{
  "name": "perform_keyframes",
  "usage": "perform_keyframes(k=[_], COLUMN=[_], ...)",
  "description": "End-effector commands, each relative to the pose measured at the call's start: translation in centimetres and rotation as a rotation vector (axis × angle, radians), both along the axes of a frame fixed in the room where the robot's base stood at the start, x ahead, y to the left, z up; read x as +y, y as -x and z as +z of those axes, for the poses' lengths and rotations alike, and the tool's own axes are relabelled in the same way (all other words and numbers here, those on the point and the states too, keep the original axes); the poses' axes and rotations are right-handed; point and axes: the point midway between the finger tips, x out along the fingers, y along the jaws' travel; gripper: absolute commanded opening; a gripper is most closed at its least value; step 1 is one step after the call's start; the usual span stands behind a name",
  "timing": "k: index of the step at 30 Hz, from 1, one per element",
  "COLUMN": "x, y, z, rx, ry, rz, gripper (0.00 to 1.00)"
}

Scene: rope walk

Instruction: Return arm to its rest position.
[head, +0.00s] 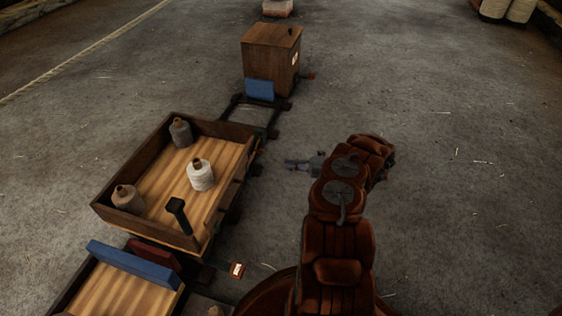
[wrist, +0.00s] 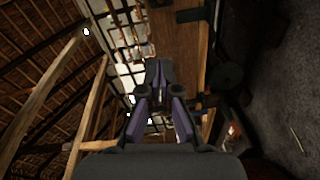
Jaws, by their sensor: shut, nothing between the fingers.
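My arm is folded in the lower right of the head view, its red-brown links bent over to the left at the top. My gripper (head: 301,163) points left, over the floor beside the wooden cart (head: 120,217), apart from it. In the wrist view my gripper (wrist: 161,93) shows its fingers together, with nothing held between them. The wrist picture is turned sideways, with roof beams on the left and floor on the right.
A blue bar (head: 134,264) lies in front. The floor to the right is clear.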

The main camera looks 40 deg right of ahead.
Motion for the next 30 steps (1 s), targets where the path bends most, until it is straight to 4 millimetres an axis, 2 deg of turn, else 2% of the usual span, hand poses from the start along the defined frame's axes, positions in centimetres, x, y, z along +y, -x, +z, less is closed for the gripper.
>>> perform_keyframes(k=[6,23,26,30], x=[-0.6,-0.5,0.2,2.6], y=[0.7,0.6,0.0,-1.5], z=[0.0,0.2,1.5,5.6], rx=[0.002,-0.001,-0.017,-0.074], ry=[-0.001,0.002,0.019,0.082], rz=[0.0,0.002,0.021,0.09], gripper=[0.0,0.0,0.0,0.0])
